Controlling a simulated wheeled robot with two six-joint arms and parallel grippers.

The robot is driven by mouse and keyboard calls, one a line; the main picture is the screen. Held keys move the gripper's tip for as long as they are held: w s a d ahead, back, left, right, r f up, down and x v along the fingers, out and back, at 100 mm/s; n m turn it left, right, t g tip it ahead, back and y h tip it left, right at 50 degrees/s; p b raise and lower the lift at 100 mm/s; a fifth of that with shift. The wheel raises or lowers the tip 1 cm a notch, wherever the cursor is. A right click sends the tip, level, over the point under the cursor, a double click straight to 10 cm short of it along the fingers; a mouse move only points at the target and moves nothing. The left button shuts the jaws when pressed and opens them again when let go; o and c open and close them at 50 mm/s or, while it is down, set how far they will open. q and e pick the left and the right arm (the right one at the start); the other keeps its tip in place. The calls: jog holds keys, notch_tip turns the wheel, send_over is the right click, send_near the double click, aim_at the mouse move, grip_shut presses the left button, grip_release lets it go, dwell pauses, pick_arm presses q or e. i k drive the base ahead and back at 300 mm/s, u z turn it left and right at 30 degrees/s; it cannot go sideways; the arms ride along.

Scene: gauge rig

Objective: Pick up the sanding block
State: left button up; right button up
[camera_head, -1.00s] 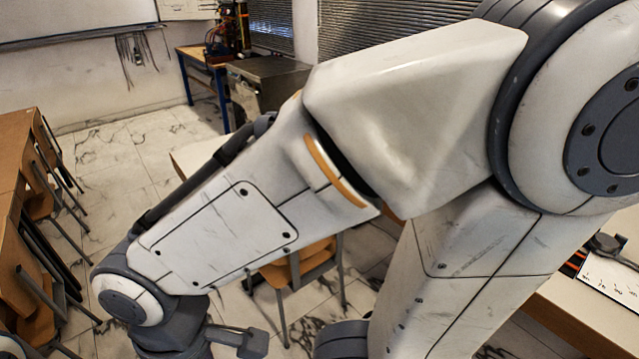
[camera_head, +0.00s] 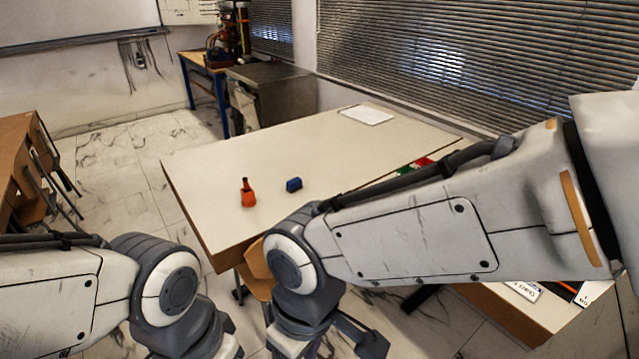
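A small blue block (camera_head: 294,184), which looks like the sanding block, rests on the white table (camera_head: 335,143) near its left part. An orange bottle-like object (camera_head: 248,194) with a dark, narrow top stands to its left. My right arm comes in from the right, and its wrist is in front of the table's near edge, below the block. My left arm comes in at the lower left, its wrist left of the table. Neither arm touches the block.
A white sheet (camera_head: 366,115) lies at the table's far end. Green and red items (camera_head: 413,166) are partly hidden behind my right arm. A wooden chair (camera_head: 257,268) stands at the near edge. Brown desks (camera_head: 27,165) are at left.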

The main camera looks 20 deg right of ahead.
aim_at(293, 186)
jog(key=i, duration=1.6)
